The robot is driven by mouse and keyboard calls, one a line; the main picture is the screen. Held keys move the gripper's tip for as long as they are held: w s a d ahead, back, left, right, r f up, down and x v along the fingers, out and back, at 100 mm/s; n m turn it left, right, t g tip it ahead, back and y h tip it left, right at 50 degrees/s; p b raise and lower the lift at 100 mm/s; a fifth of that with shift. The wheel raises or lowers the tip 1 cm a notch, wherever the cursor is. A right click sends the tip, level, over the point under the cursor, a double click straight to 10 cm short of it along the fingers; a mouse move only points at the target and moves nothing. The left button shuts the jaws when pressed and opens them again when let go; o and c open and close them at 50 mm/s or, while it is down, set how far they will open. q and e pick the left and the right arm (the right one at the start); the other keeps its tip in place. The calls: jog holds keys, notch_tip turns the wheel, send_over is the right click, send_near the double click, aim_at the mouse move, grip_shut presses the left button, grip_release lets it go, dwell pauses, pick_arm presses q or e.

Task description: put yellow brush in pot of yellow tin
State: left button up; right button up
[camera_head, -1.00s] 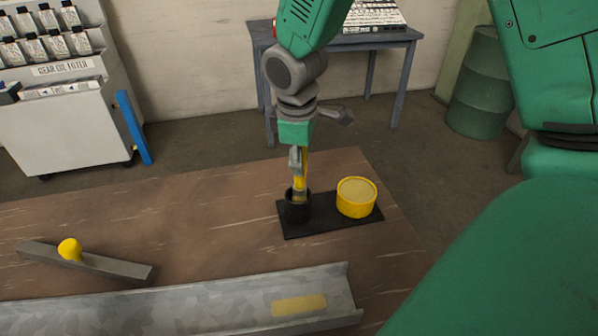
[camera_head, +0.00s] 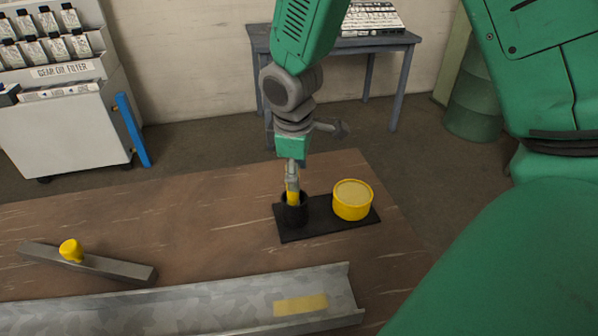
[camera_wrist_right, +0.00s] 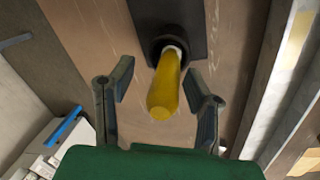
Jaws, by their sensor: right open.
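The yellow brush (camera_wrist_right: 165,88) stands in the black pot (camera_head: 291,213), its handle pointing up out of the pot's mouth. In the head view only a bit of yellow (camera_head: 292,197) shows at the pot, partly hidden by the gripper. The pot stands on a black tray (camera_head: 322,226) beside the yellow tin (camera_head: 352,200). My right gripper (camera_wrist_right: 158,100) is open right above the pot, with its two fingers apart on either side of the brush handle. In the head view the right gripper (camera_head: 292,183) is over the pot. My left gripper is not in view.
A grey bar (camera_head: 110,268) with a yellow knob (camera_head: 71,250) lies at the table's left. A metal channel (camera_head: 200,308) with a yellow patch (camera_head: 300,305) runs along the front. The brown table (camera_head: 190,215) between is clear.

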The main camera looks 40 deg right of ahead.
jog(key=r, duration=0.7)
jog(key=s+a+r+p, duration=0.1)
jog(key=r, duration=0.2)
jog(key=shift+r, duration=0.35)
jog(key=shift+a+r, duration=0.15)
jog(key=shift+a, duration=0.5)
